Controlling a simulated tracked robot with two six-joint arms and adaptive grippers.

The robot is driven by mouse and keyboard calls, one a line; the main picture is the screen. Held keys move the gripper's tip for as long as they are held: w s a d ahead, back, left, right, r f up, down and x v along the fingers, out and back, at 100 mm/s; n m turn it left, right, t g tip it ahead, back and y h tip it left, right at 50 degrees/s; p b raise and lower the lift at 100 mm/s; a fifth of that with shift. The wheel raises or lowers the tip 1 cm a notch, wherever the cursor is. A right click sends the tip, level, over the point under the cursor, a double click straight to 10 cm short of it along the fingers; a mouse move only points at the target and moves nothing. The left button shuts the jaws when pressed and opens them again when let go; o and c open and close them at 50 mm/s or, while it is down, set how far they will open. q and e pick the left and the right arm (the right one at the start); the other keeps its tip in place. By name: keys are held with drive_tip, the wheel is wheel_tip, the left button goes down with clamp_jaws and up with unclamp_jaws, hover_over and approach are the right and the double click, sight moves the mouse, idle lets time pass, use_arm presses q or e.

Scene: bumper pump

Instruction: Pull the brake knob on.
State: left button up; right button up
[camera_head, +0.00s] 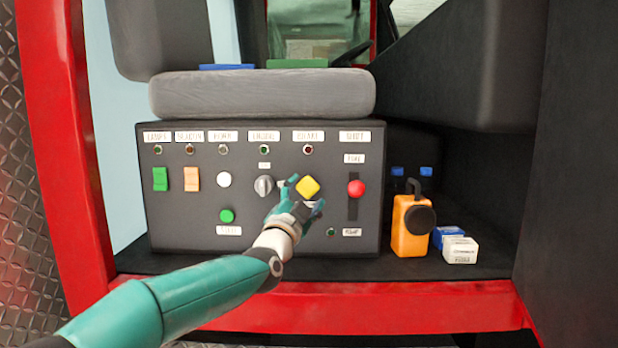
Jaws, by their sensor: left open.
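The brake knob (308,187) is a yellow, diamond-shaped knob on the dark control panel, below the label that appears to read BRAKE (309,136). A small dark red lamp (308,150) sits between label and knob. My left gripper (304,197) reaches in from the lower left, just in front of the knob. Its jaws are open, with one finger at the knob's left and the other at its lower right. I cannot tell whether they touch it. The gripper hides the panel just below the knob. My right gripper is not in view.
Left of the knob are a grey rotary switch (264,186), a green button (227,216), a white button (224,180), and orange (191,179) and green (160,179) rockers. Right is a red-knobbed slider (356,188). An orange lamp-like object (411,226) and small boxes (460,250) stand beside the panel.

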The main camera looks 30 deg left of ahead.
sight(308, 189)
use_arm(q)
drive_tip(key=shift+p+x, duration=0.55)
drive_tip(key=shift+x, duration=1.3)
drive_tip(key=shift+c, duration=0.4)
clamp_jaws()
